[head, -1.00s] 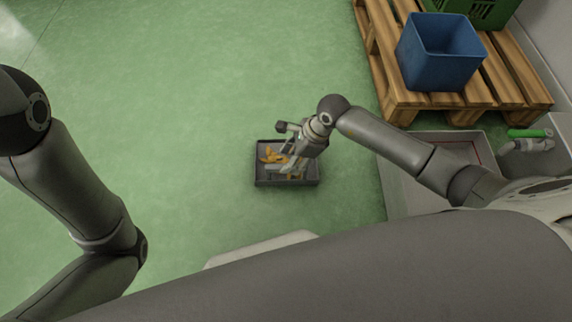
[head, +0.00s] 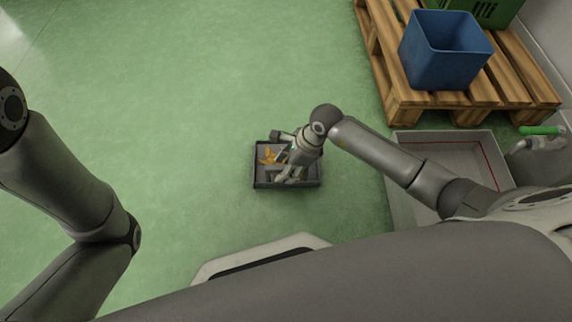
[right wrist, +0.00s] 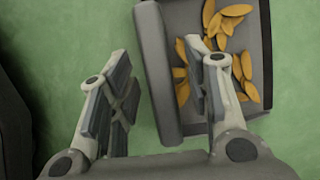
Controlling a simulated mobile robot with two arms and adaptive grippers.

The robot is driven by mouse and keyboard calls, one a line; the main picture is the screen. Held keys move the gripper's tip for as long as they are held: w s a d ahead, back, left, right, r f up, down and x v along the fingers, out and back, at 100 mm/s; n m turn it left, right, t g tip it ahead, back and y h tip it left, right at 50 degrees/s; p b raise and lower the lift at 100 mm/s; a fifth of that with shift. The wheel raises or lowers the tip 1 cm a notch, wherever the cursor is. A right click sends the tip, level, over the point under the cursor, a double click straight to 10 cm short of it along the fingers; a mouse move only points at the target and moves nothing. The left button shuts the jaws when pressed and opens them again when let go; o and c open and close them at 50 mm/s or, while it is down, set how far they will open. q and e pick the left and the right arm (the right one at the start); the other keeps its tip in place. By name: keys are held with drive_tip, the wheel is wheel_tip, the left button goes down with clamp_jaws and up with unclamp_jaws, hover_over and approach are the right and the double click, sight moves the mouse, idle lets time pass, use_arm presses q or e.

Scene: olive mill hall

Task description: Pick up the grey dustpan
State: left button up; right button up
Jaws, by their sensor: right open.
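The grey dustpan (head: 258,182) lies on the green floor, in the middle of the head view. Several yellow-orange leaves (right wrist: 228,22) lie in it. My right gripper (head: 284,170) is over the dustpan, pointing down, and hides part of its right side. In the right wrist view my right gripper (right wrist: 160,75) is open and empty. One side wall of the dustpan (right wrist: 155,60) shows between the two fingers; the right finger overlaps the pan's inside and the left finger is over the floor outside. I cannot tell whether the fingers touch it. My left gripper is out of view.
A wooden pallet (head: 395,103) with a blue crate (head: 440,65) and a green crate (head: 484,12) stands at the upper right. A low grey tray-like basin (head: 440,143) is right of the dustpan, under my right arm. The floor (head: 190,90) left of and beyond the dustpan is clear.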

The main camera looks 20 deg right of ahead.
drive_tip(key=shift+f, duration=0.2)
idle(0.3)
clamp_jaws()
